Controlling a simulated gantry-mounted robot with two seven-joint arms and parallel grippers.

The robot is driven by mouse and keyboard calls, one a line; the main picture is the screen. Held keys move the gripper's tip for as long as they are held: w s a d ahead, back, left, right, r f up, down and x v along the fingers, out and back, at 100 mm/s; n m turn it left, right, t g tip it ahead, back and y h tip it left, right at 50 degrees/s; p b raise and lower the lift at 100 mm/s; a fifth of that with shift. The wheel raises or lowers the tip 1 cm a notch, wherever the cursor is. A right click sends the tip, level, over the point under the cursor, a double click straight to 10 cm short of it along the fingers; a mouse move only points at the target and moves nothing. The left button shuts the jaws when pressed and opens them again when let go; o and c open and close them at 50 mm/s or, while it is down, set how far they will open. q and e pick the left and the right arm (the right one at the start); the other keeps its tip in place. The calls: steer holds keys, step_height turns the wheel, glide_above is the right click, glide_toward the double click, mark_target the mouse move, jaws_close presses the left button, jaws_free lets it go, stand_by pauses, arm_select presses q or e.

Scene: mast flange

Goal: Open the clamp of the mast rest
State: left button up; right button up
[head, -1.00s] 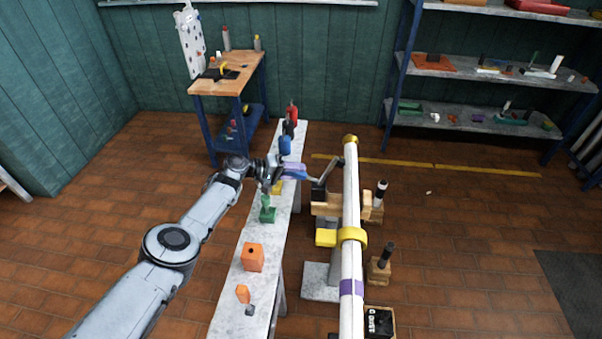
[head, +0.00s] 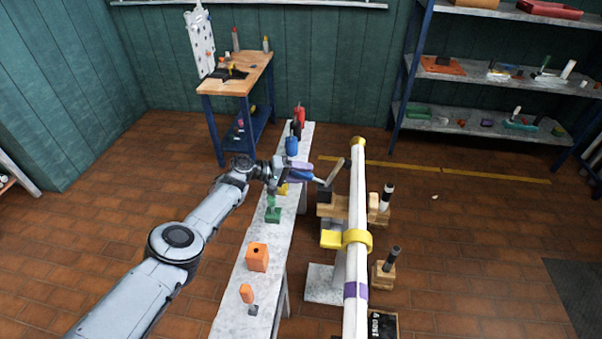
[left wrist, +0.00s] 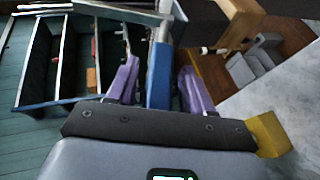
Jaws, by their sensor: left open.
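The white mast (head: 357,210) lies in its rest. A wooden block of the rest (head: 339,209) sits under it, with an upright tan clamp piece (head: 334,172) on its left end. A lever with a blue handle (head: 301,177) reaches left from the clamp. My left gripper (head: 298,171) has purple fingers and is at this handle. In the left wrist view the blue handle (left wrist: 160,75) runs between the two purple fingers, with gaps visible on both sides. The lever's joint with the clamp is too small to make out. My right gripper is not in view.
A narrow grey bench (head: 239,295) under my left arm carries an orange block (head: 257,257), a green piece (head: 273,214) and blue and red items. A yellow collar (head: 357,240) surrounds the mast. The floor to the right is mostly clear.

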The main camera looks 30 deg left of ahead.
arm_select(q)
steer(key=shift+s+a+r+p, duration=0.2)
steer(key=shift+a+r+p, duration=0.05)
steer(key=shift+p, duration=0.2)
steer(key=p+v, duration=0.7)
steer(key=v, duration=0.3)
steer(key=shift+f, duration=0.25)
steer(key=shift+s+r, duration=0.1)
